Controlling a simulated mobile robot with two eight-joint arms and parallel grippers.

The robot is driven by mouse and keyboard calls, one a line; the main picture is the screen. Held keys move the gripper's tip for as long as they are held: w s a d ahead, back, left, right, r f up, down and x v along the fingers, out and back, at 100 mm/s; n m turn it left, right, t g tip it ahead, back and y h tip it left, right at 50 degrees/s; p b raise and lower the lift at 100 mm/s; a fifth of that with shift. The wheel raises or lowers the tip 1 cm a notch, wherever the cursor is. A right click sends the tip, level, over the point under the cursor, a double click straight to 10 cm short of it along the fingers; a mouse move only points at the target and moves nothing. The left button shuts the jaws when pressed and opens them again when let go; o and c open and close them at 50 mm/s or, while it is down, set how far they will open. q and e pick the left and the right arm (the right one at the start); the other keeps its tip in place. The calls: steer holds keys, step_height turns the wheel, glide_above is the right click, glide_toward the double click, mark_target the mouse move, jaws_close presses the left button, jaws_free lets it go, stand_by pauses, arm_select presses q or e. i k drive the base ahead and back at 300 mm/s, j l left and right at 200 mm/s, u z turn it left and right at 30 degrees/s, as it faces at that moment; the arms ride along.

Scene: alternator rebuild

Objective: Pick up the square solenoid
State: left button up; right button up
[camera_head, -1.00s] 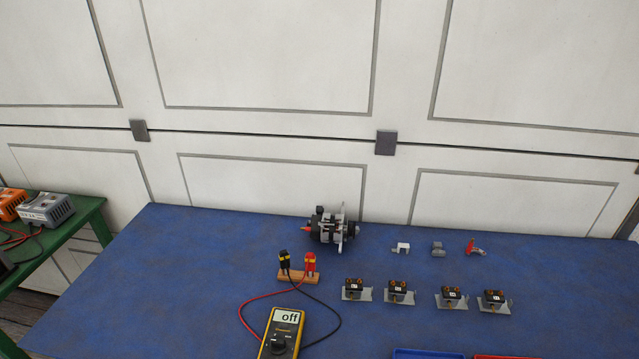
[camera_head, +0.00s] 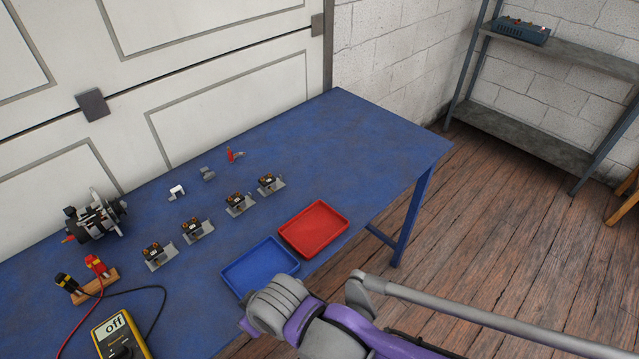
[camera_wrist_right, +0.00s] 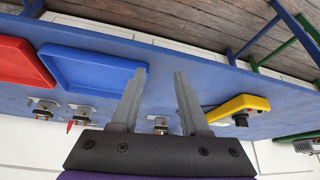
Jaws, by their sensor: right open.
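Two small silver parts stand toward the back of the blue table in the head view: a whitish, blocky one (camera_head: 177,191) and a greyer one (camera_head: 208,173). I cannot tell for sure which is the square solenoid. Several black-topped units on metal plates (camera_head: 240,203) stand in a row in front of them. My right arm comes in from the lower right, low beside the trays. My right gripper (camera_wrist_right: 157,95) is open and empty in the right wrist view, with a plated unit (camera_wrist_right: 160,122) partly seen beyond its fingers. My left gripper is not in view.
A blue tray (camera_head: 226,272) and a red tray (camera_head: 342,212) lie near the front edge. An alternator (camera_head: 95,217), a wooden terminal block (camera_head: 98,287) and a yellow multimeter (camera_head: 118,338) with leads are at left. A red part (camera_head: 233,156) stands behind. The table's right end is clear.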

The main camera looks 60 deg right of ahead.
mark_target(269, 184)
steer(key=z, duration=1.55)
steer(key=k+j+u, duration=0.15)
steer(key=k+u, duration=0.25)
steer(key=k, duration=0.2)
steer(key=l+u, duration=0.1)
steer(key=u, duration=0.35)
steer(key=l+u, duration=0.15)
steer(key=u, duration=0.3)
steer(key=l+u, duration=0.1)
steer(key=u, duration=0.3)
steer(key=k+l, duration=0.15)
steer(key=l, duration=0.2)
steer(key=k+l, duration=0.1)
steer(key=l, duration=0.25)
steer(key=k+l, duration=0.15)
steer(key=l, duration=0.75)
steer(key=i+l, duration=0.15)
steer(key=l, duration=0.4)
steer(key=i+l, duration=0.25)
steer(key=i, duration=0.25)
